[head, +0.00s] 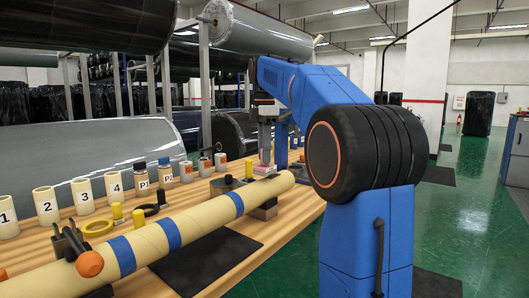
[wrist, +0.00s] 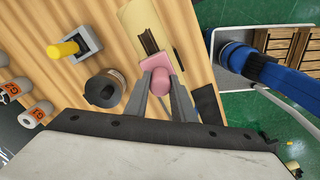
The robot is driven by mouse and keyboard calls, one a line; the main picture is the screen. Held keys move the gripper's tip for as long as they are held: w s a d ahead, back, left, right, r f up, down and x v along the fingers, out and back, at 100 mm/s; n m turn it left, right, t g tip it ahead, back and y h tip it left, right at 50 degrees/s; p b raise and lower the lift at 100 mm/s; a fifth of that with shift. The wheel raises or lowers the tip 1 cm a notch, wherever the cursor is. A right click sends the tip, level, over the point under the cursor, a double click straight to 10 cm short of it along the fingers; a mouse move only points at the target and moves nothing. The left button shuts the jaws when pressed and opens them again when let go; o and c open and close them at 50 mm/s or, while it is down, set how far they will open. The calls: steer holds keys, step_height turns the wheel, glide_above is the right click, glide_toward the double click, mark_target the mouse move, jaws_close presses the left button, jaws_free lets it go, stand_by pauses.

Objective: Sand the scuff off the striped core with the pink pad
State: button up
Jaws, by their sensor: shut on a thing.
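The striped core (head: 155,237) is a long cream tube with blue bands, lying lengthwise along the wooden bench. Its cream end also shows in the wrist view (wrist: 138,22), with a dark mark (wrist: 149,41) on it that may be the scuff. My gripper (head: 265,152) is above the bench near the core's far end. In the wrist view my gripper (wrist: 160,88) is shut on the rounded grip of the pink pad (wrist: 154,62). The pad also shows in the head view (head: 263,169), partly hidden by the core. I cannot tell whether pad and core touch.
Numbered cream cups (head: 82,191) and small labelled rolls (head: 186,171) line the bench's back edge. A black mat (head: 212,259) lies in front.

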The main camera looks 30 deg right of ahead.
steer(key=shift+f, duration=0.95)
stand_by(0.6)
steer(key=shift+d, duration=0.15)
steer(key=shift+w+d+r, duration=0.1)
steer(key=shift+w+d, duration=0.4)
steer(key=shift+d, duration=0.8)
steer(key=shift+w+d+f, duration=0.1)
steer(key=shift+w+d, duration=0.4)
steer(key=shift+d, duration=0.85)
steer(key=shift+w+d+r, duration=0.1)
steer(key=shift+w+d, duration=0.4)
steer(key=shift+d, duration=0.8)
steer(key=shift+s+a, duration=0.5)
steer(key=shift+a, duration=0.85)
steer(key=shift+s+a, duration=0.5)
steer(key=shift+a, duration=0.9)
steer(key=shift+s+a, duration=0.5)
steer(key=shift+a, duration=0.85)
steer(key=shift+r, duration=2.9)
steer(key=shift+r, duration=1.5)
steer(key=shift+f, duration=0.15)
